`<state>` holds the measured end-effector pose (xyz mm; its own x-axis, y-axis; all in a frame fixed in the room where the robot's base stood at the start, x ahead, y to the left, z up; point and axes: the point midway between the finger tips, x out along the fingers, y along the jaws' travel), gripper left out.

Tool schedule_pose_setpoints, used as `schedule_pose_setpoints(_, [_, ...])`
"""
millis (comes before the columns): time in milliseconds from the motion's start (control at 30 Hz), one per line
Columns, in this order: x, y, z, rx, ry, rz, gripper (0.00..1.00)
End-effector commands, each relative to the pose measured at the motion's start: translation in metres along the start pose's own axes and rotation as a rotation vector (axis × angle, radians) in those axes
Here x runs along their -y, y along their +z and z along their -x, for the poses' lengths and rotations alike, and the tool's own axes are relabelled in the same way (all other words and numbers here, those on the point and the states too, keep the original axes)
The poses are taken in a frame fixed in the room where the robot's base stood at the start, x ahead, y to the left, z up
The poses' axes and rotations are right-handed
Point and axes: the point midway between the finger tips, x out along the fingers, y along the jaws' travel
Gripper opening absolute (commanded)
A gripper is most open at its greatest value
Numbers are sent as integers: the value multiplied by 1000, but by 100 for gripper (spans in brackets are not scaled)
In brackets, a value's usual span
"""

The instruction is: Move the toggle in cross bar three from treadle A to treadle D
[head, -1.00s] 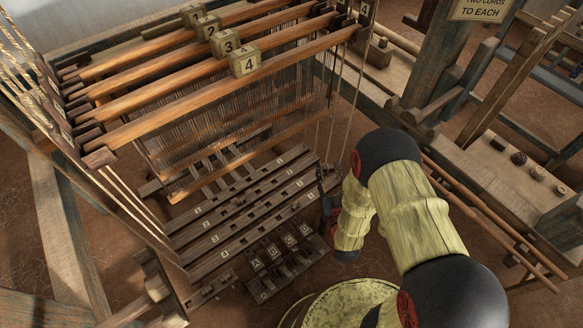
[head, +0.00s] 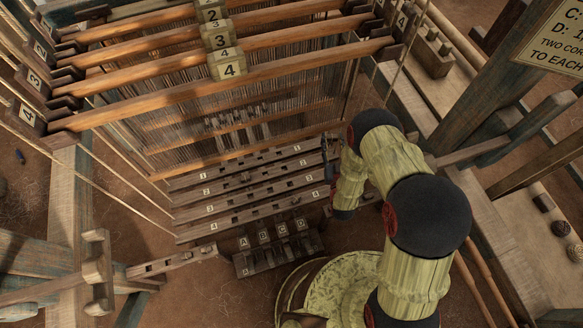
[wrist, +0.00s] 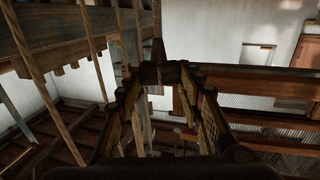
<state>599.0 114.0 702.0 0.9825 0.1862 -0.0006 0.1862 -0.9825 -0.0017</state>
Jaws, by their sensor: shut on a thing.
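In the wrist view, my gripper (wrist: 160,74) is shut on a small dark wooden toggle (wrist: 158,50) that stands up between the fingertips. In the head view, my gripper (head: 327,152) is small and dark at the right end of the numbered cross bars, and the toggle cannot be made out there. Cross bar three (head: 255,194) is the third of the dark slotted bars under the loom. The treadle block lies in front of the bars, with labels A (head: 245,242), B (head: 263,237), C (head: 282,230) and D (head: 301,224) from left to right.
Numbered orange shafts (head: 230,92) and hanging threads stand above and behind the bars. Slanting cords (head: 398,65) run down close to my arm. A thick post (head: 495,95) and a bench (head: 500,235) are at right. Bare floor (head: 200,295) lies in front.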

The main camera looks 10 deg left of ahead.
Motion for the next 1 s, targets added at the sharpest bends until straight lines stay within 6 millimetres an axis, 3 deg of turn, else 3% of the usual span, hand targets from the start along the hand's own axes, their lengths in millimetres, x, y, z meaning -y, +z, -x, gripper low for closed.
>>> schedule_pose_setpoints(300, [70,73,-10,4,-114,-1,18])
schedule_pose_setpoints(600, [129,142,6,3,-211,-1,18])
schedule_pose_setpoints(800, [151,170,20,1,-251,-1,18])
schedule_pose_setpoints(1000, [157,181,24,0,-263,-1,18])
